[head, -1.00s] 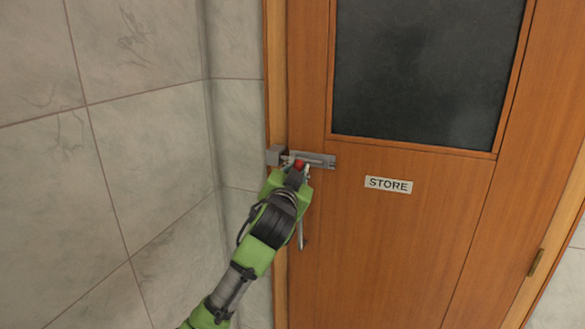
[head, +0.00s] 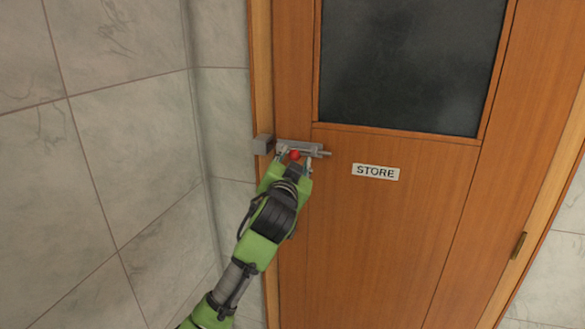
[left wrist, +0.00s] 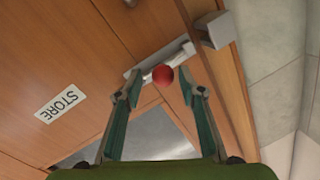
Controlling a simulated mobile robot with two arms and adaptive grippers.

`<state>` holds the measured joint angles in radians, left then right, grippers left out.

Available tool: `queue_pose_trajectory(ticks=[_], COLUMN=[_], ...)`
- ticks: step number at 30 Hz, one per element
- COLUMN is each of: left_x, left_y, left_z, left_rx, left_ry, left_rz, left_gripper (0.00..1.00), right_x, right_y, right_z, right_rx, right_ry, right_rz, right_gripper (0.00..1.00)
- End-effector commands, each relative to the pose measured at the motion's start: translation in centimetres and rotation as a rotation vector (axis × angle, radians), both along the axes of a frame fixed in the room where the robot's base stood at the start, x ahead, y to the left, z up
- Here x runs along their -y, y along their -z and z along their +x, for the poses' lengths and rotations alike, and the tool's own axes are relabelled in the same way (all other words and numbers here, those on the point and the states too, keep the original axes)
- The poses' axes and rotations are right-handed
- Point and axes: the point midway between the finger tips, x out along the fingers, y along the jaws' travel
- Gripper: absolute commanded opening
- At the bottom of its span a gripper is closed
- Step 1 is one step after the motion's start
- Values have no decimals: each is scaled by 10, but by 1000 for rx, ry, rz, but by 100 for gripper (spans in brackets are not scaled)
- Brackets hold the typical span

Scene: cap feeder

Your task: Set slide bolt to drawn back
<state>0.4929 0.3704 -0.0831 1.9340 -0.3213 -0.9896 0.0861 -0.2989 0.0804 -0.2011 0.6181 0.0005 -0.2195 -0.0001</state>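The grey slide bolt (head: 312,148) is mounted on the wooden door's left edge, beside a grey keeper block (head: 263,144) on the frame. Its rod sticks out past the right end of the bolt body. The bolt has a round red knob (head: 295,155). My left gripper (head: 294,161) is at the knob. In the left wrist view the knob (left wrist: 162,75) sits between the open fingertips (left wrist: 160,86), with a visible gap on each side. The keeper block (left wrist: 216,31) is beyond the right finger there. My right gripper is not in view.
The door (head: 390,230) has a dark window pane (head: 400,65) and a STORE sign (head: 376,172). A tiled wall (head: 120,150) stands close on the left. A hinge (head: 518,245) is on the door's right side. The space before the door's right part is clear.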

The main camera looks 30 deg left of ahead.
Motion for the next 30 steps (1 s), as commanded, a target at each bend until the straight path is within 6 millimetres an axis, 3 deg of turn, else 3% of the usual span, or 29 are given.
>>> queue_pose_trajectory(ticks=[16,21,30], left_x=[40,45,46], left_y=[1,0,0], left_z=[-91,-103,-104], left_rx=[-1,0,-1], left_ry=[4,3,2], left_rz=[0,0,0], left_gripper=[36,36,36], right_x=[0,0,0], right_y=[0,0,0], right_z=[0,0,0], right_rx=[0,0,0], right_ry=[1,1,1], right_rz=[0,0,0], right_gripper=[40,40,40])
